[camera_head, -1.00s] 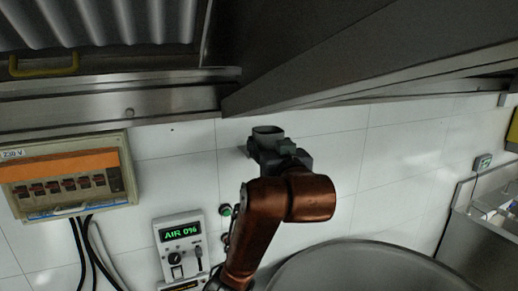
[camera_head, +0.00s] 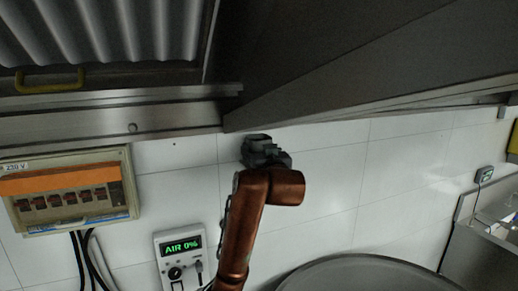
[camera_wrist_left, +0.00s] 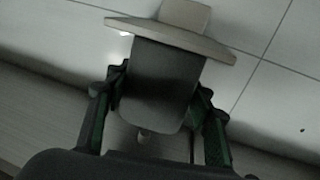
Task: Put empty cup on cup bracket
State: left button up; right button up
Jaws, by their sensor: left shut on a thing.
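My left gripper (camera_head: 264,153) is in front of the tiled wall, just under the dark hood edge. The grey cup (camera_head: 256,138) shows partly above and behind its fingers. In the left wrist view, the gripper (camera_wrist_left: 160,88) has one finger on each side of the grey cup (camera_wrist_left: 158,78) and is shut on it. A flat grey plate with a lighter block, which looks like the cup bracket (camera_wrist_left: 172,38), lies across the cup's far end. I cannot tell whether the cup sits in it or only overlaps it. My right gripper is not in view.
The hood (camera_head: 330,60) hangs low over the gripper. A breaker box (camera_head: 75,188) and an AIR 0% panel (camera_head: 181,260) are on the wall at left. A large round metal vessel (camera_head: 370,275) stands at lower right.

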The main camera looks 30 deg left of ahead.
pick_arm(q)
jog(key=shift+s+d, duration=0.1)
jog(key=o, duration=0.7)
jog(key=shift+f, duration=0.1)
jog(key=o, duration=0.5)
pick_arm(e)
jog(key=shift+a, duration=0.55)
pick_arm(q)
jog(key=b+v, duration=0.1)
jog(key=v, duration=1.1)
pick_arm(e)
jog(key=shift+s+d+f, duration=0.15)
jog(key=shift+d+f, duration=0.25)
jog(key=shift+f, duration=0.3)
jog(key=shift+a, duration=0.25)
